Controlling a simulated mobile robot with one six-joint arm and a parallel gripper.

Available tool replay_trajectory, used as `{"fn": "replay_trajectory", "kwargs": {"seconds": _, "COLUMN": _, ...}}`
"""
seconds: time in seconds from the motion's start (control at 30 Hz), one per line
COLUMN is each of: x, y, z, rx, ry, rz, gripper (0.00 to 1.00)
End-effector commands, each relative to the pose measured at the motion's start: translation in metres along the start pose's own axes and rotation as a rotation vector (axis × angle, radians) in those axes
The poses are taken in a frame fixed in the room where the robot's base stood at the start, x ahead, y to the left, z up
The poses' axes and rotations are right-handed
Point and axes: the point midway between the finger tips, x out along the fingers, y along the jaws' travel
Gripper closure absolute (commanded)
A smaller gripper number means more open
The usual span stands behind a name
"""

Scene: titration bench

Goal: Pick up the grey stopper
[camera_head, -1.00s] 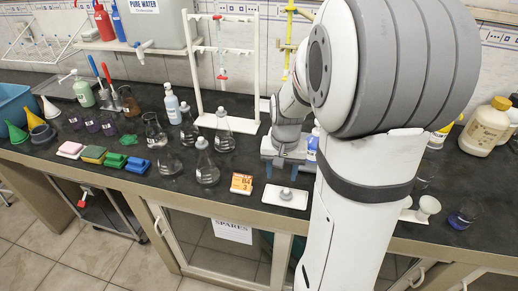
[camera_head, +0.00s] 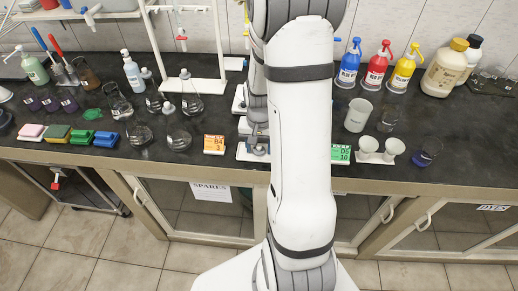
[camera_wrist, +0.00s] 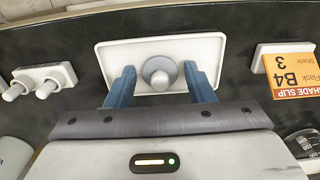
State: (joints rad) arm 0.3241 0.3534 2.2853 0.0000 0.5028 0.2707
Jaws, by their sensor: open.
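The grey stopper (camera_wrist: 159,74) stands on a white tray (camera_wrist: 110,62) in the wrist view. My gripper (camera_wrist: 158,69) is open, with one blue finger on each side of the stopper. Gaps show between the fingers and the stopper, and nothing is held. In the head view my gripper (camera_head: 257,141) is over the tray (camera_head: 243,154), mostly behind my arm. The stopper cannot be made out clearly there.
An orange shade slip (camera_wrist: 291,76) stands beside the tray. A white holder with two pale knobs (camera_wrist: 45,80) is on its other side. Several flasks (camera_head: 179,137) stand left in the head view. A green slip (camera_head: 345,142) and two white cups (camera_head: 380,147) are right.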

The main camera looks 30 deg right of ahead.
Motion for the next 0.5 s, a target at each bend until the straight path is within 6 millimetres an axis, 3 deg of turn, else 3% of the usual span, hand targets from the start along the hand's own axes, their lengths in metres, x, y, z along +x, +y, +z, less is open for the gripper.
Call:
{"fn": "replay_trajectory", "kwargs": {"seconds": 0.13, "x": -0.0003, "y": -0.0002, "z": 0.0001, "rx": -0.001, "ry": 0.0, "rz": 0.0, "gripper": 0.52}}
{"fn": "replay_trajectory", "kwargs": {"seconds": 0.5, "x": -0.0005, "y": -0.0006, "z": 0.0001, "rx": -0.001, "ry": 0.0, "rz": 0.0, "gripper": 0.83}}
